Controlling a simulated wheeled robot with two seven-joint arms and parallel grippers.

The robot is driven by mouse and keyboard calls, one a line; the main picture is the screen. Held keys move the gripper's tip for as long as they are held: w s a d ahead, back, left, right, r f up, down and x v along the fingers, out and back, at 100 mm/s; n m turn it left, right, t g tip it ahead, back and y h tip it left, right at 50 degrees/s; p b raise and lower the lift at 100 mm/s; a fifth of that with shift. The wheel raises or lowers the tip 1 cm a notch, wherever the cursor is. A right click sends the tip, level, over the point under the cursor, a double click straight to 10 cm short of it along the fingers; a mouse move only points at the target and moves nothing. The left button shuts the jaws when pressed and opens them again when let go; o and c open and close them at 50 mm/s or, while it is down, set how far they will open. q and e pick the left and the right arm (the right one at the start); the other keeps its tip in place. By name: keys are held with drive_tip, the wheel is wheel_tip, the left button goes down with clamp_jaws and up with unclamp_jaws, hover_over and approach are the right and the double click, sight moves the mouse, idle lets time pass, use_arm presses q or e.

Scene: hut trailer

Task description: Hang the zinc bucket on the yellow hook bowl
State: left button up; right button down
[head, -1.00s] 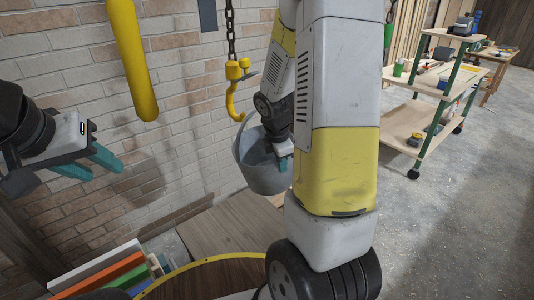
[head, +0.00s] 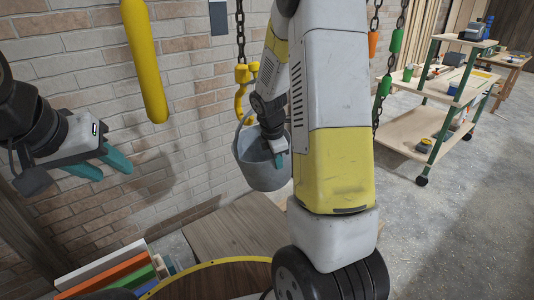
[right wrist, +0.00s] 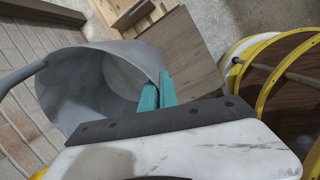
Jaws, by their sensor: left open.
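The grey zinc bucket (head: 262,172) hangs in the air below and just right of the yellow hook (head: 241,100), which hangs on a dark chain. The bucket's handle (head: 238,130) rises on its left side near the hook's lower end; I cannot tell if they touch. My right gripper (head: 279,160) is shut on the bucket's rim. In the right wrist view its teal fingers (right wrist: 157,92) pinch the rim of the bucket (right wrist: 90,85), and the handle (right wrist: 22,78) stretches out left. My left gripper (head: 112,168) is open and empty at the left.
A yellow post (head: 146,70) hangs before the brick wall. A round yellow-rimmed table (head: 215,280) and colored boards (head: 110,272) are below. Chains with green pieces (head: 382,87) hang right of my arm, before a shelf cart (head: 420,140).

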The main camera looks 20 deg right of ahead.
drive_tip(key=shift+w+a+f, duration=0.3)
drive_tip(key=shift+w+f, duration=0.45)
drive_tip(key=shift+w, duration=0.15)
drive_tip(key=shift+w+a+f, duration=0.35)
drive_tip(key=shift+w+f, duration=0.4)
drive_tip(key=shift+w, duration=0.1)
drive_tip(key=shift+w+a+f, duration=0.3)
drive_tip(key=shift+w+f, duration=0.45)
drive_tip(key=shift+w, duration=0.15)
drive_tip(key=shift+f, duration=0.1)
